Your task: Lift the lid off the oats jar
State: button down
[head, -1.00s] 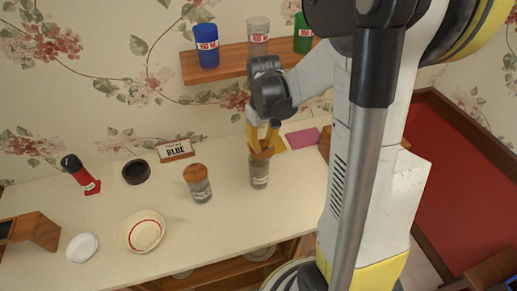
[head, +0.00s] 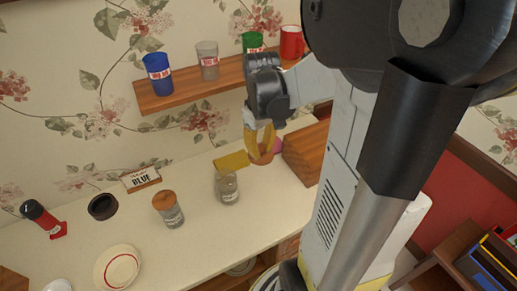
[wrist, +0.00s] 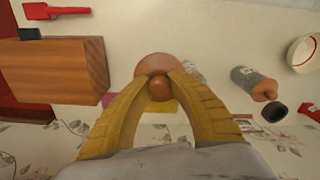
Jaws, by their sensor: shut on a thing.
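My gripper (head: 262,150) is shut on a round wooden lid (head: 262,159), holding it in the air to the right of an open glass jar (head: 228,188). In the wrist view, both yellow fingertips (wrist: 160,80) pinch the lid's knob, and the lid's disc (wrist: 160,64) shows beyond them. The open jar stands upright on the counter with greyish contents; its label is too small to read. Only a bit of it shows beside the lid in the wrist view. A second glass jar (head: 170,214) to the left still wears its wooden lid (head: 164,200).
A wooden box (head: 304,154) stands right of the lid, close to my arm. A yellow block (head: 231,161) lies behind the open jar. A dark ring (head: 103,207), a bowl (head: 118,268) and a sign (head: 141,180) are at left.

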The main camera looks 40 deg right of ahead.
jog(key=shift+r+p, duration=0.95)
jog(key=shift+r, duration=0.4)
